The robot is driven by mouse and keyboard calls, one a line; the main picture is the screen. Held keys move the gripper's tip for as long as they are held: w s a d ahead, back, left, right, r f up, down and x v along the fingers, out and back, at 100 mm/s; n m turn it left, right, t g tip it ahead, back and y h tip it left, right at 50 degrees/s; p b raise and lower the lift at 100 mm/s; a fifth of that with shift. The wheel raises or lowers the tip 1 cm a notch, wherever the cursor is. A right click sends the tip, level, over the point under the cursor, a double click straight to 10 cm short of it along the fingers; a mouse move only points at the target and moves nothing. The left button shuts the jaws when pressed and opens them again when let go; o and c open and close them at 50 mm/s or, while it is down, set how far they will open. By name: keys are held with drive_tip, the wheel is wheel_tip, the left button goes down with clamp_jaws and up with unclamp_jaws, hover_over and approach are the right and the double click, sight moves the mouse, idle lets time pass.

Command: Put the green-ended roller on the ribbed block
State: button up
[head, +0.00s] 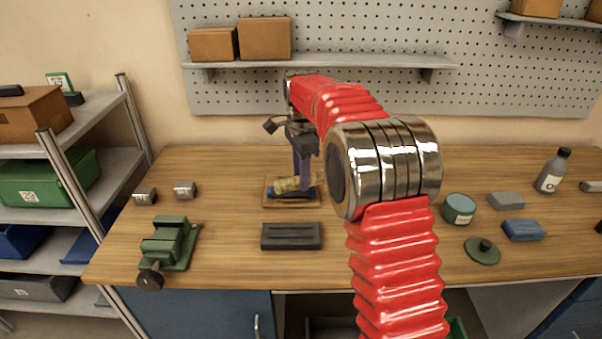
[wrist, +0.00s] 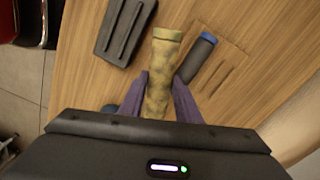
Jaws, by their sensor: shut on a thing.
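My gripper (head: 304,184) has purple fingers and is shut on a mottled yellow-tan roller (head: 287,185). In the wrist view my gripper (wrist: 160,84) holds the roller (wrist: 164,58) between both fingers, its far end sticking out beyond them. Its near end is hidden, and I cannot make out a green end. It is at or just above the wooden rack; I cannot tell if it touches. The ribbed block (head: 291,243), dark with long ridges, lies in front of the rack, and shows at the upper left of the wrist view (wrist: 112,40). Nothing lies on it.
A dark roller with a blue end (wrist: 198,57) lies beside the held one on the slotted wooden rack (head: 271,206). A green vise (head: 170,244) stands left of the block. A teal tin (head: 459,209) and a green disc (head: 482,252) are to the right.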

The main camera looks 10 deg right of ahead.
drive_tip(key=n, duration=0.1)
drive_tip(key=s+n, duration=0.1)
drive_tip(key=shift+s+d+f+n, duration=0.1)
drive_tip(key=shift+s+f+n, duration=0.1)
drive_tip(key=shift+f+n, duration=0.2)
drive_tip(key=s+f+n, duration=0.1)
drive_tip(key=n, duration=0.3)
drive_tip(key=s+f+n, duration=0.1)
drive_tip(key=s+n, duration=0.1)
drive_tip(key=n, duration=0.3)
drive_tip(key=s+f+n, duration=0.1)
drive_tip(key=f+n, duration=0.1)
drive_tip(key=n, duration=0.2)
drive_tip(key=shift+s+d, duration=0.2)
